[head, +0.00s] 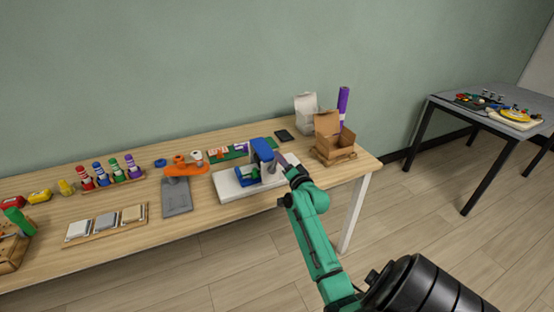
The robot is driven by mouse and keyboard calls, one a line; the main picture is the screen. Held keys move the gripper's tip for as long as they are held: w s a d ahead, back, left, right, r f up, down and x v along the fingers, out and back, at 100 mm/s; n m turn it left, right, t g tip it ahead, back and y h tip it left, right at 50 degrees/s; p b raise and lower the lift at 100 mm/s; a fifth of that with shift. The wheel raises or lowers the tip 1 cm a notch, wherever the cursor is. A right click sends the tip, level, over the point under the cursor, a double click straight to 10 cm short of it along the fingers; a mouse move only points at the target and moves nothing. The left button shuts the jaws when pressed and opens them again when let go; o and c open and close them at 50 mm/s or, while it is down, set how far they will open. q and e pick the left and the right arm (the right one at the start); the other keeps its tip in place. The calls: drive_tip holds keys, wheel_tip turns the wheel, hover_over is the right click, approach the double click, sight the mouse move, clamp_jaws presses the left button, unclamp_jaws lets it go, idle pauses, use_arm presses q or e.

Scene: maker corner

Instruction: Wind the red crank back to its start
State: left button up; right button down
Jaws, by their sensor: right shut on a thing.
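A blue machine (262,151) stands on a white base plate (227,187) in the middle of the table. My right gripper (284,164) reaches in from the lower right and is at the machine's right side. It is shut on a part there, which I take to be the red crank. The gripper and its wrist hide the crank, so no red shows and its angle cannot be told. My left gripper is not in view.
An open cardboard box (327,125) stands close right of my right gripper, with a white bag (305,112) behind. A grey plate (176,196) with an orange device (184,168) is to the left. The wooden table (110,257) has bare room along its front.

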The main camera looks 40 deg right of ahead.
drive_tip(key=shift+s+d+f+m+b, duration=0.15)
drive_tip(key=shift+d+f+m+b, duration=0.3)
drive_tip(key=shift+m, duration=0.85)
drive_tip(key=shift+s+d+f+m+b, duration=0.15)
drive_tip(key=shift+d+f+m, duration=0.45)
drive_tip(key=shift+m, duration=0.7)
drive_tip(key=shift+s+d+f+m+b, duration=0.35)
drive_tip(key=shift+f+m, duration=0.35)
drive_tip(key=shift+m, duration=0.6)
drive_tip(key=shift+w+d, duration=0.1)
drive_tip(key=shift+w, duration=0.05)
drive_tip(key=c, duration=0.6)
unclamp_jaws()
drive_tip(key=shift+r, duration=0.25)
